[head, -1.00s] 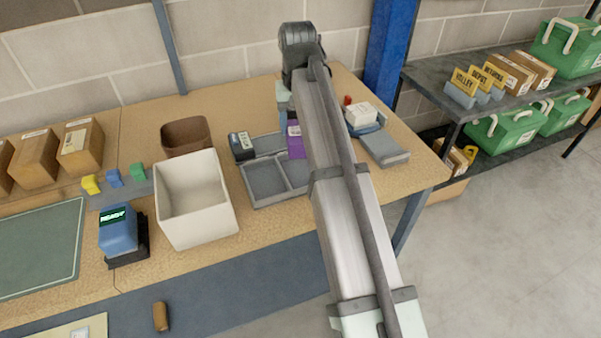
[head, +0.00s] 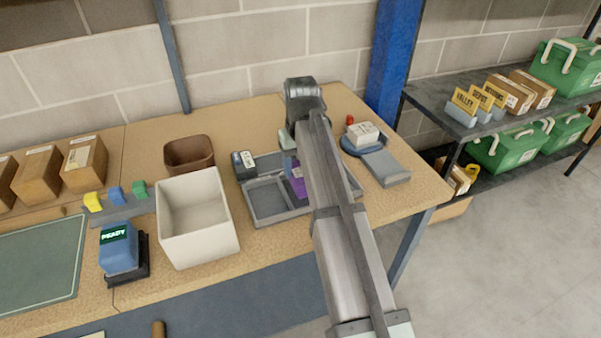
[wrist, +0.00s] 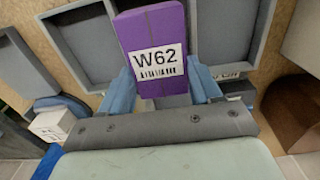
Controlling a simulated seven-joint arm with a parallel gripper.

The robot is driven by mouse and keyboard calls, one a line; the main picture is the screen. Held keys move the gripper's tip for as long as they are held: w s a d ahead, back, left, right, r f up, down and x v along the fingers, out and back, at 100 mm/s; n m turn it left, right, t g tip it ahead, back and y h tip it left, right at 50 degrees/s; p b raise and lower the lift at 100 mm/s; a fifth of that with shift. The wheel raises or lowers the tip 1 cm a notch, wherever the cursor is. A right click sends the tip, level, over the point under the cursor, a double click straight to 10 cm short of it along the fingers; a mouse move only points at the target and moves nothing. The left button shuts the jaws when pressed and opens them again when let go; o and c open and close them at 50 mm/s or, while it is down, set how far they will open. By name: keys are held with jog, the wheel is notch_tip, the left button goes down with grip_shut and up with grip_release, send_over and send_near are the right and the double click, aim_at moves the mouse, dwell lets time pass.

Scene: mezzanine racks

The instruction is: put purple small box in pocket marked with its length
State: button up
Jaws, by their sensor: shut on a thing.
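The purple small box (wrist: 152,45) carries a white label reading W62 with a barcode. My gripper (wrist: 162,84) is shut on it, with a blue finger on each side. In the head view the purple box (head: 297,180) shows partly behind my arm, over the grey tray (head: 250,212). The tray has several pockets, and my arm hides its right part. In the wrist view the tray (wrist: 112,8) lies beyond the box, with pockets to its left and right. No length marks on the pockets are readable. I cannot tell whether the box touches the tray.
A dark device with a pale label (head: 243,165) stands at the tray's back left corner. A white bin (head: 196,218) and a brown bin (head: 189,155) stand left of it.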

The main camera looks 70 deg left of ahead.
aim_at(300, 173)
jog(key=shift+f, duration=1.55)
jog(key=shift+f, duration=0.15)
jog(key=o, duration=1.2)
notch_tip(300, 173, up, 12)
